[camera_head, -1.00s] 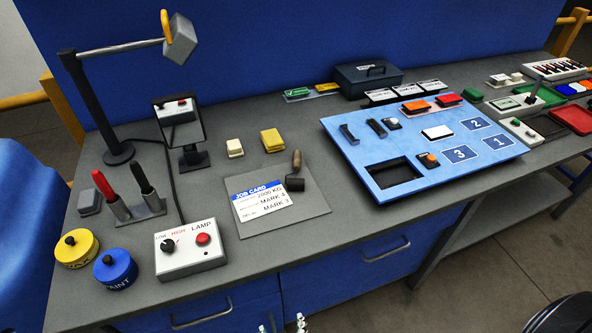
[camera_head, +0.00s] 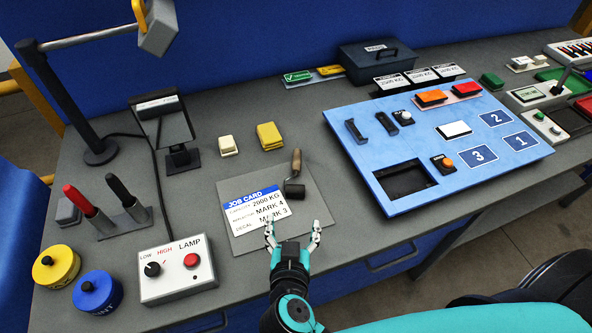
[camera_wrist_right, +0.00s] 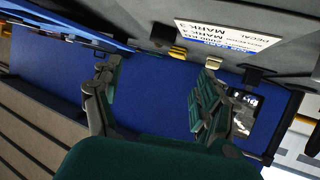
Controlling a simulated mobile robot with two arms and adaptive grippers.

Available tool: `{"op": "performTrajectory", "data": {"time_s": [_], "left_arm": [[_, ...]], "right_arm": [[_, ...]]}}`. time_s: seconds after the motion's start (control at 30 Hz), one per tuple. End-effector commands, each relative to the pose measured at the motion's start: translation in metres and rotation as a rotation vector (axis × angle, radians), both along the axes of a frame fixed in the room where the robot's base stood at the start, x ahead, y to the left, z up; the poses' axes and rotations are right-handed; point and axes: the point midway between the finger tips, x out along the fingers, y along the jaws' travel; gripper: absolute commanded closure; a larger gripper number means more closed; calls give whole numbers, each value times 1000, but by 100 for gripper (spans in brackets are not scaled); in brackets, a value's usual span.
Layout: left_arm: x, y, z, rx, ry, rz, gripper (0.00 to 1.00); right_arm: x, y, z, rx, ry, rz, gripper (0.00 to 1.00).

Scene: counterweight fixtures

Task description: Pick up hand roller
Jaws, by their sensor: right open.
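The hand roller (camera_head: 294,176) lies on the grey mat (camera_head: 318,212), beside the right edge of the job card (camera_head: 258,208). It has a brown handle pointing away from me and a dark roller head at the near end. My right gripper (camera_head: 292,228) is open and empty at the near edge of the mat, short of the roller. In the right wrist view its two fingers (camera_wrist_right: 160,75) are spread, with the job card upside down beyond them. My left gripper is not in view.
A lamp control box (camera_head: 178,270) stands left of my right gripper. The blue panel (camera_head: 447,150) is to the right of the mat. White (camera_head: 228,146) and yellow blocks (camera_head: 269,136) sit behind the mat. The counter between mat and panel is clear.

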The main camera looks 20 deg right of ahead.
Motion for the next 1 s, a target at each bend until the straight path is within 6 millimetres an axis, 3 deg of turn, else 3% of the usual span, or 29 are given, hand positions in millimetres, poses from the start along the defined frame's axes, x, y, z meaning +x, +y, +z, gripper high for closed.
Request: {"op": "performTrajectory", "data": {"time_s": [0.1,0.23,0.37,0.6,0.73,1.0], "left_arm": [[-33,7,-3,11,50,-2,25],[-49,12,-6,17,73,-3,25],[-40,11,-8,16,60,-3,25],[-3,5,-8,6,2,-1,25],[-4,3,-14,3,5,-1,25],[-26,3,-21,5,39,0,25]], "right_arm": [[25,-9,-10,-4,-5,1,25],[50,-18,-22,-4,-4,1,25],[69,-25,-31,-4,-2,1,25],[84,-31,-38,-2,0,1,25],[97,-35,-49,-5,-2,2,25],[123,-44,-62,-2,0,2,25]]}}
